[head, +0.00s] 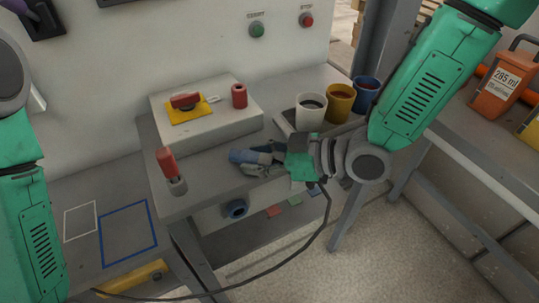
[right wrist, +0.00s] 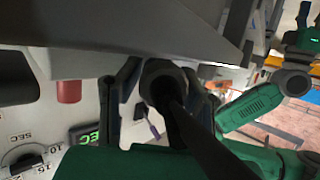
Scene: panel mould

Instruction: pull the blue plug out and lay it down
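The blue plug (head: 242,156) is in my right gripper (head: 262,159), its blue end pointing left over the grey table. In the right wrist view the plug's dark round end (right wrist: 165,82) sits between the two fingers, with the black cable (right wrist: 195,135) running back towards the camera. In the head view the cable (head: 327,215) hangs in a loop to the floor side and runs left. A blue-rimmed socket (head: 236,208) under the table's front edge looks empty. Whether the plug touches the table top is unclear. My left arm shows at the left edge; its gripper is outside the view.
A blue outlined rectangle (head: 128,236) and a white one (head: 80,220) mark the lower surface at left. A red-topped peg (head: 168,165) stands at the table's left. A raised block (head: 207,113) and white (head: 310,112), yellow (head: 340,103) and blue (head: 366,94) cups stand behind.

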